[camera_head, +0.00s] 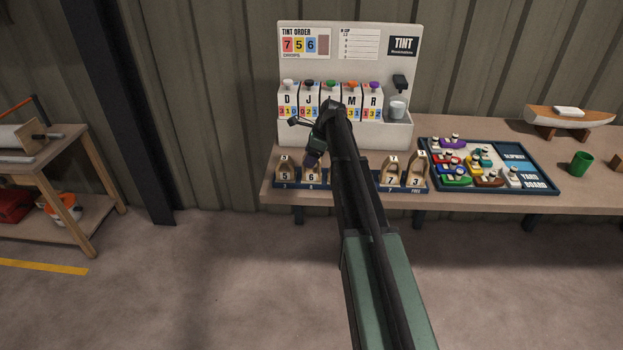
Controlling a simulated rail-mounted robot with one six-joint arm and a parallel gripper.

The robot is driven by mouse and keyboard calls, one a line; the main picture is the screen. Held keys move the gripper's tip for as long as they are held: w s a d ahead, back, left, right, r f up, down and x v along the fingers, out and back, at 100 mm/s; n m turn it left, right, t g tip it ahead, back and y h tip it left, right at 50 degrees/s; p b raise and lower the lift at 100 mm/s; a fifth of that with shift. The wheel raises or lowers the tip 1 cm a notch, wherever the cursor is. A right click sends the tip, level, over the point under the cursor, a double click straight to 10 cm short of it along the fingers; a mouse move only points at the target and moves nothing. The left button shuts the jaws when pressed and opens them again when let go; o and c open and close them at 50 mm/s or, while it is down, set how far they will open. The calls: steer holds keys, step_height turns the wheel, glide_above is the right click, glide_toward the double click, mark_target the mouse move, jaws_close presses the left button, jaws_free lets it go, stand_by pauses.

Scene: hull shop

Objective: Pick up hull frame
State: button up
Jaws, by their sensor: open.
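The hull frames appear to be the light wooden arched pieces with number tags standing in a low blue rack (433,188) along the bench's front edge. One hull frame (285,170) tagged 5 stands at the left end. Another hull frame (312,178) tagged 6 is beside it, its top partly hidden. Two more stand at the right: a hull frame (389,175) tagged 7 and a hull frame (417,172) tagged 3. My arm hides the rack's middle. My gripper (311,160) is open, small and dark, just above the 6 frame; whether they touch is unclear.
A white tint stand (350,45) with labelled dispensers and a cup (398,108) rises behind the rack. To the right are a yard board (540,172) with small coloured boats, a green mug (581,164) and a boat model (572,116). A wooden side table (75,135) stands left.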

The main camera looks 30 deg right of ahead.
steer(key=shift+x, duration=0.8)
steer(key=shift+s+d+r, duration=0.1)
steer(key=shift+r, duration=0.1)
jaws_close()
steer(key=shift+r, duration=0.1)
step_height(320, 180, up, 20)
steer(key=p, duration=2)
